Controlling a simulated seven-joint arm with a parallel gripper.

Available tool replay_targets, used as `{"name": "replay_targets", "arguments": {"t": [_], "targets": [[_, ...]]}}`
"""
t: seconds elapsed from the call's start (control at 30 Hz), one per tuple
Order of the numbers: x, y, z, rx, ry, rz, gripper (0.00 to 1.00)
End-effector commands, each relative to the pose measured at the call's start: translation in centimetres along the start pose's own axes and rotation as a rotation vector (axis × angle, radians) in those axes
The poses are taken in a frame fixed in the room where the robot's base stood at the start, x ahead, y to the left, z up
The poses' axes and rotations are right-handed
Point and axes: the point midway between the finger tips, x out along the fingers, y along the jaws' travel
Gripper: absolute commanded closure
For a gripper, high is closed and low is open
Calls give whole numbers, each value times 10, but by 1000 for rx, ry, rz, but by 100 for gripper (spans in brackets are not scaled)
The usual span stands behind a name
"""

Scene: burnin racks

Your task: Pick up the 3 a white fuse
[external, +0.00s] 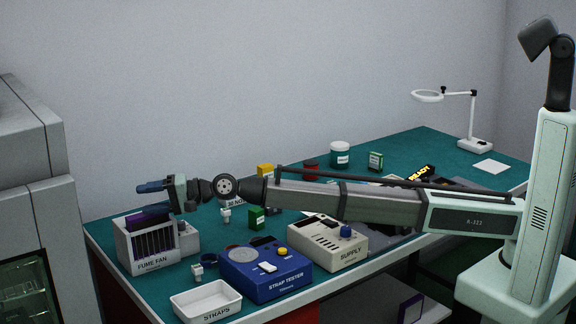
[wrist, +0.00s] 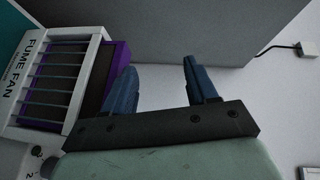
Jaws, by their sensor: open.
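I cannot read a 3 A marking on anything. Two small white pieces stand on the green bench in the external view: one (external: 226,215) behind the strap tester and one (external: 197,271) at its left; I cannot tell whether either is the white fuse. My gripper (external: 150,187) is above the fume fan at the bench's left end, pointing left. In the wrist view my gripper (wrist: 163,84) has its two blue fingers apart with nothing between them. No white fuse shows in the wrist view.
The fume fan (external: 148,262) stands just below my gripper; it shows at the left in the wrist view (wrist: 35,60). The blue strap tester (external: 266,284), supply box (external: 345,255), white straps tray (external: 206,314) and green box (external: 256,217) crowd the bench. A grey cabinet (external: 40,200) stands left.

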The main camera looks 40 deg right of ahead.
Motion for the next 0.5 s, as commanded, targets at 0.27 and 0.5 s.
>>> {"name": "replay_targets", "arguments": {"t": [0.27,0.5], "targets": [[-26,12,-141,-71,147,101,43],[-57,35,-242,-21,248,266,43]]}}
